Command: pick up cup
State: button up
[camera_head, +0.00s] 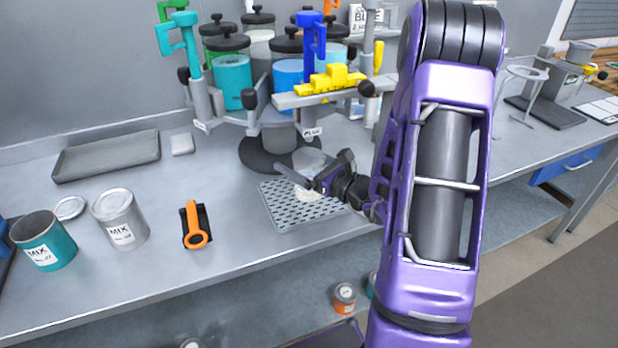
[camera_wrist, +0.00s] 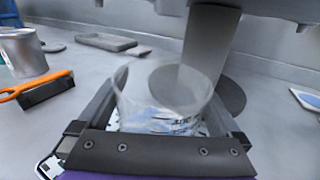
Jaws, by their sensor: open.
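A clear, see-through cup (camera_wrist: 163,108) stands upright between the two fingers of my gripper (camera_wrist: 168,90) in the wrist view. One finger is on each side of it. The fingers are open, and I cannot tell whether either touches the cup. In the head view my gripper (camera_head: 312,172) is low over a perforated grey drip mat (camera_head: 285,212) at the front of the bench. The cup (camera_head: 312,161) shows only faintly there, partly hidden by the gripper.
The agitator stand (camera_head: 270,150) with several paint canisters rises just behind the mat. An orange-handled tool (camera_head: 194,224), an open teal MIX can (camera_head: 45,240) and a grey MIX can (camera_head: 120,218) stand left. A shallow grey tray (camera_head: 107,156) lies at the back left.

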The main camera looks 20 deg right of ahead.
jog(key=c, duration=1.5)
jog(key=shift+o, duration=0.2)
jog(key=shift+r, duration=0.1)
